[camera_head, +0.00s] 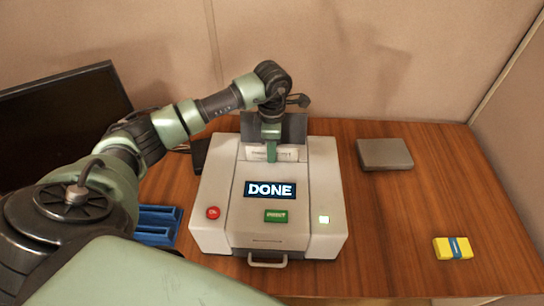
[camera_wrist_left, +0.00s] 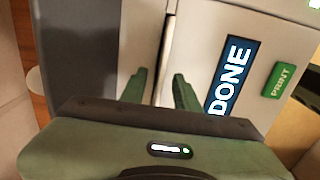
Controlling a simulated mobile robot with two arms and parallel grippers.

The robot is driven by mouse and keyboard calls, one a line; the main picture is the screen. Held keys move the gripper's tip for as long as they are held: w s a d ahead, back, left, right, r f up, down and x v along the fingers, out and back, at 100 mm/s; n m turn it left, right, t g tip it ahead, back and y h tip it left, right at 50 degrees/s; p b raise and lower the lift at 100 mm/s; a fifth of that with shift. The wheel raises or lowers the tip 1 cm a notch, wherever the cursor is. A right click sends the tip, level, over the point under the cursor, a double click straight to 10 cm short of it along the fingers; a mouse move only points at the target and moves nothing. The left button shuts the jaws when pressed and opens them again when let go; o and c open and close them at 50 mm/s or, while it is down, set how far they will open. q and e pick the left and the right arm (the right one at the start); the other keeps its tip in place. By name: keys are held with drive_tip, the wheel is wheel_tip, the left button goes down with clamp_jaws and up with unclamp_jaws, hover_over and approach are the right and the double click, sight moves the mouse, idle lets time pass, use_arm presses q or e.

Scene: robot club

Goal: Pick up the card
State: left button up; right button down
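A white printer (camera_head: 235,225) stands on the wooden table, with a lit "DONE" display (camera_head: 270,189). A pale strip with small print, seemingly the card (camera_head: 288,155), shows at its back slot, partly hidden by my left gripper. My left gripper (camera_head: 271,154) points down over this slot from behind the display. In the left wrist view its two green fingers (camera_wrist_left: 159,85) stand apart, with a pale surface and a thin dark gap visible between them. I cannot tell the card clearly there. My right gripper is not in view.
The printer has a red button (camera_head: 213,212), a green print button (camera_head: 276,216) and a front handle (camera_head: 267,261). A blue tray (camera_head: 158,224) and dark monitor (camera_head: 60,125) stand left. A grey box (camera_head: 385,153) and yellow pack (camera_head: 444,248) lie right, with bare table between.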

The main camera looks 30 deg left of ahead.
use_arm(q)
clamp_jaws()
drive_tip(key=shift+r, duration=0.1)
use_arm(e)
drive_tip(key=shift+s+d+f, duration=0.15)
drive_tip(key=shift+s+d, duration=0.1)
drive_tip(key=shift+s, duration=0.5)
